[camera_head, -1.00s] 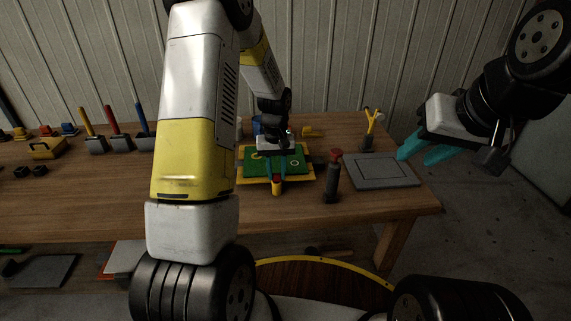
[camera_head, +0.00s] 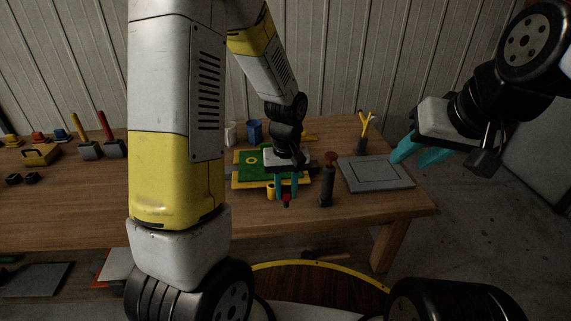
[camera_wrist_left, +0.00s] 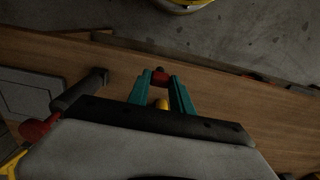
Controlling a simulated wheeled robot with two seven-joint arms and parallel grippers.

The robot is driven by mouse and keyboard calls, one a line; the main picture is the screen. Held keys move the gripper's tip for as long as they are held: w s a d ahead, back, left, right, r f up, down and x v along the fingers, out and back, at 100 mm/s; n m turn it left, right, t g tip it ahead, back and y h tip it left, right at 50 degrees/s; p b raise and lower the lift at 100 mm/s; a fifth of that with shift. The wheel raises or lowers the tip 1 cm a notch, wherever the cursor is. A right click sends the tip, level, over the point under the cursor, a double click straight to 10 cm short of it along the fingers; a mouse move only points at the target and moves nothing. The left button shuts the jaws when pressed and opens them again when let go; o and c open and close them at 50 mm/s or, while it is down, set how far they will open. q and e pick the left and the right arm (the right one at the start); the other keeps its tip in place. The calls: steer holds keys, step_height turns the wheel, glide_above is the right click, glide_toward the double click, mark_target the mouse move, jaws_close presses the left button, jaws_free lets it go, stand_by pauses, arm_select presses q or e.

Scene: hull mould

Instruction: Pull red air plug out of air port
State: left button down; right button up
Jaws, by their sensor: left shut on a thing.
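My left gripper (camera_head: 286,192) is shut on the red air plug (camera_head: 286,199), at the front edge of the green and yellow mould. In the left wrist view, the red plug (camera_wrist_left: 160,78) sits between the tips of the teal fingers (camera_wrist_left: 160,84). The yellow air port (camera_head: 271,188) stands just left of the fingers in the head view, apart from the plug. The port's top (camera_wrist_left: 162,104) also shows between the fingers in the wrist view. The mould (camera_head: 244,170) is partly hidden by my left gripper. My right gripper (camera_head: 410,157) hangs right of the table; its fingers look apart and empty.
A dark upright tool with a red knob (camera_head: 327,182) stands close to the right of my left gripper. A grey flat tray (camera_head: 377,175) and a yellow forked piece (camera_head: 366,124) are farther right. A blue cup (camera_head: 254,130) stands behind the mould. The table front (camera_head: 250,218) is clear.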

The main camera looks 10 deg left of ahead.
arm_select(q)
steer(key=shift+s+d+r, duration=0.1)
steer(key=shift+s+d, duration=0.25)
steer(key=shift+s, duration=0.2)
steer(key=shift+s+d+r, duration=0.1)
steer(key=shift+s+d, duration=0.25)
steer(key=shift+s, duration=0.2)
steer(key=shift+s+d+r, duration=0.1)
steer(key=shift+s+r, duration=0.1)
steer(key=shift+r, duration=0.55)
steer(key=shift+s+d+r, duration=0.1)
steer(key=shift+s+r, duration=0.1)
steer(key=shift+r, duration=0.55)
steer(key=shift+r, duration=0.1)
steer(key=shift+r, duration=1.4)
step_height(320, 180, up, 3)
steer(key=shift+f, duration=0.1)
